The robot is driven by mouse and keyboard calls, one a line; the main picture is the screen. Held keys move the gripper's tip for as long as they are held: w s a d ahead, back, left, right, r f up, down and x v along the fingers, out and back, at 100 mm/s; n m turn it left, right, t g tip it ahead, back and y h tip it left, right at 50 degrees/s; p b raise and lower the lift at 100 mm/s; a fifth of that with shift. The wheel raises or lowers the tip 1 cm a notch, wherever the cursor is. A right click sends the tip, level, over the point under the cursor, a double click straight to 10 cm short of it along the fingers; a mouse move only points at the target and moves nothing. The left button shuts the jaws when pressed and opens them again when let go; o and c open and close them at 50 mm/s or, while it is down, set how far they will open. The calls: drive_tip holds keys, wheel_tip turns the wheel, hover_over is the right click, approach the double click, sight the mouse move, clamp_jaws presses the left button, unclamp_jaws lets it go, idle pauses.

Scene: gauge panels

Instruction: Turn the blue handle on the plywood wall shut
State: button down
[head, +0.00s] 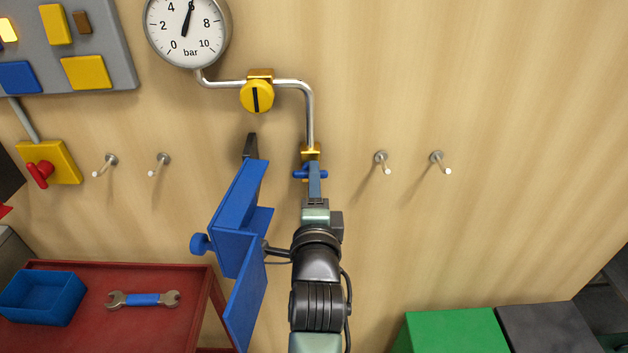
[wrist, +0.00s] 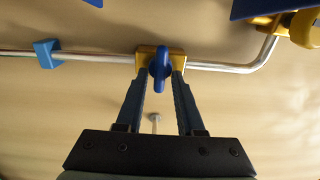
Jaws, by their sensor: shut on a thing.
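In the wrist view, the handle (wrist: 160,62) lies across the pipe, in front of the brass body (wrist: 146,56). My gripper (head: 314,168) reaches up to it and hides part of it in the head view. In the wrist view, the fingers of my gripper (wrist: 159,78) stand on both sides of the handle and are shut on it.
A blue angular fixture (head: 238,215) stands close left of my arm. A gauge (head: 187,30) and yellow knob (head: 257,96) are above. Pegs (head: 381,160) stick out on both sides. A red cart (head: 90,335) holds a blue bin (head: 42,300) and a wrench (head: 143,299).

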idle(0.4)
drive_tip(key=c, duration=0.5)
unclamp_jaws()
